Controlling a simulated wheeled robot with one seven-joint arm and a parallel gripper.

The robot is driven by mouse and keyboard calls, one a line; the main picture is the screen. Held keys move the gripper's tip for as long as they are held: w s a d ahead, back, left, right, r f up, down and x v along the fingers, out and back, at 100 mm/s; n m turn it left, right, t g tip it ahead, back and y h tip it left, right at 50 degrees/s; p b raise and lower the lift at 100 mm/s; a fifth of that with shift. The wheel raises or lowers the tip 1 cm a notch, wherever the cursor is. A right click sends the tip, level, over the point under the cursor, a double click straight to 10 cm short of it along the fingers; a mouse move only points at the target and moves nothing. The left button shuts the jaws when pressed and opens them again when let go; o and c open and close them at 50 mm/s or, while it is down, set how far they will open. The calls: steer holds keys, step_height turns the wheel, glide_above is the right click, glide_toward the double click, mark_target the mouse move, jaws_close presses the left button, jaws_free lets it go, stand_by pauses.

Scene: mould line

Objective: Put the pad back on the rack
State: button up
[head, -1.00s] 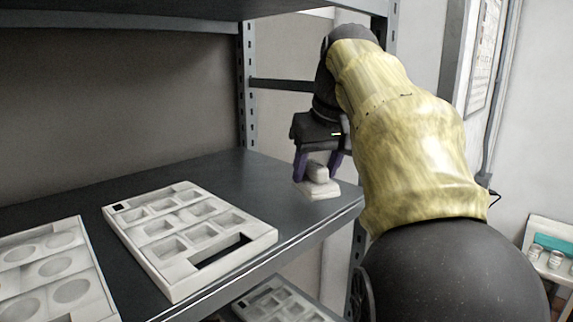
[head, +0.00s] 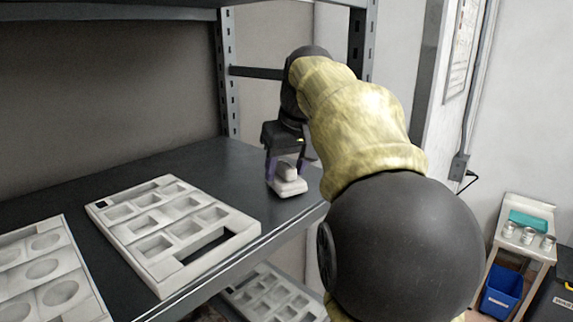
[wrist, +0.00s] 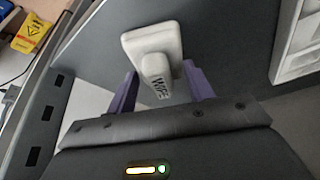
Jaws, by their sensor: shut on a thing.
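The pad (head: 288,186) is a pale block with a raised handle. In the wrist view the pad (wrist: 150,42) shows the word WIPE on its handle. My gripper (head: 285,171) has purple fingers on either side of the handle, shut on it. In the wrist view the gripper (wrist: 162,82) points at the dark shelf surface beyond the pad. The rack (head: 190,160) is a grey metal shelf unit. The pad is over the right end of its dark shelf, near the front edge. I cannot tell whether its underside touches the shelf.
A pale mould tray (head: 245,224) with square pockets lies left of the pad, and one with round pockets (head: 40,262) is further left. Another tray (head: 272,292) sits lower. A rack post (head: 228,75) stands behind. A side table (head: 528,240) and blue bin (head: 502,290) are right.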

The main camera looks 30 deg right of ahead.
mark_target(293, 183)
steer(key=shift+f, duration=0.2)
steer(key=o, duration=1.1)
steer(key=shift+c, duration=0.2)
steer(key=shift+r, duration=0.1)
steer(key=shift+b+v, duration=0.5)
steer(key=shift+v, duration=3.2)
